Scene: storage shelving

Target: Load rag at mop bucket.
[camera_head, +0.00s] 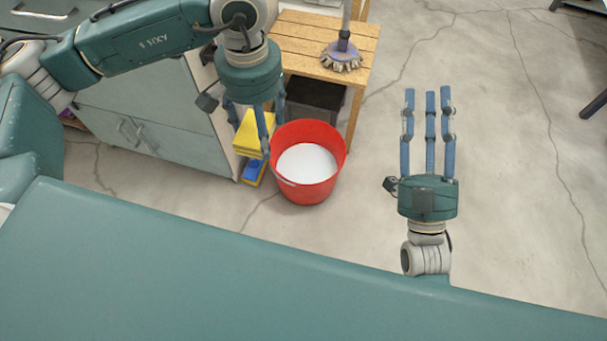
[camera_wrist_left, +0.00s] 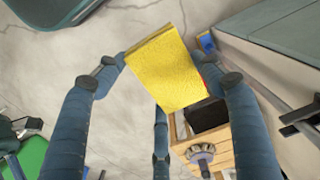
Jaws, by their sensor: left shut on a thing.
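The rag is a folded yellow cloth (camera_head: 248,133), held by my left gripper (camera_head: 260,125) at the left side of the bucket in the head view. In the left wrist view the yellow rag (camera_wrist_left: 165,75) sits between the blue fingers, which are shut on it. The mop bucket is a red bucket (camera_head: 312,193) with a white inside, standing upright on the floor. In the left wrist view the rag hides most of it; only a bit of red shows. My right gripper (camera_head: 429,95) is open and empty, fingers straight, over the floor to the right.
A grey-green cabinet (camera_head: 160,125) stands left of the bucket. A wooden stand (camera_head: 295,40) behind it carries a round brush (camera_head: 342,58), with a dark box (camera_head: 312,95) below. A blue and yellow item (camera_head: 253,172) is by the cabinet.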

